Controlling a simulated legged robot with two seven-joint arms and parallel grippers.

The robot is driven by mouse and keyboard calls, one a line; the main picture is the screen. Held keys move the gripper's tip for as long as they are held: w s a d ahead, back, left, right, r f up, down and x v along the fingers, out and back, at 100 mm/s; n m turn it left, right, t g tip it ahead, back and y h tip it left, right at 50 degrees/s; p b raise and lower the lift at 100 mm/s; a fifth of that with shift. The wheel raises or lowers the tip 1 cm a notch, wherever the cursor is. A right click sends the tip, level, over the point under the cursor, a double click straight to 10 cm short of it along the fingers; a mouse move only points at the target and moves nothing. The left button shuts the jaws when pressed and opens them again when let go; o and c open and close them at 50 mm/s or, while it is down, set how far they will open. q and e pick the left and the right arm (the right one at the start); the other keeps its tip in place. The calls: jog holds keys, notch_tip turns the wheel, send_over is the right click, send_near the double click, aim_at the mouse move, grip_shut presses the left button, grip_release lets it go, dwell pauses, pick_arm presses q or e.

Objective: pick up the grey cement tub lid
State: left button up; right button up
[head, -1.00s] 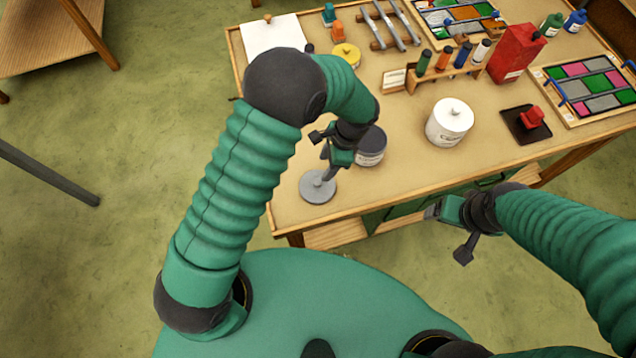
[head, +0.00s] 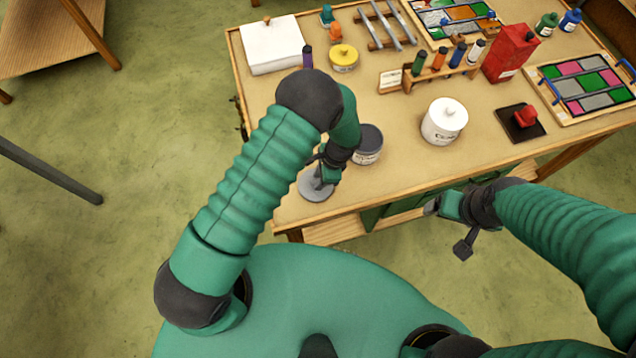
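The grey cement tub lid (head: 312,192) lies flat on the bench near its front left corner, a round disc. My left gripper (head: 321,176) is down over the lid and covers its middle, including any knob. Whether its fingers are closed on it is hidden by the hand. The dark grey cement tub (head: 368,146) stands just behind and right of the lid, with a pale label. My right gripper (head: 446,226) is open and empty, in front of the bench edge.
A white lidded tub (head: 444,121) stands to the right, with a dark pad and red block (head: 524,119) beyond. A bottle rack (head: 432,73), red can (head: 510,53), yellow tin (head: 344,58) and white box (head: 271,44) stand farther back. Bench front centre is clear.

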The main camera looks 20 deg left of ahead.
pick_arm(q)
jog(key=shift+a, duration=0.25)
jog(key=c, duration=0.5)
jog(key=shift+a, duration=0.35)
grip_shut()
jog(key=shift+d, duration=0.1)
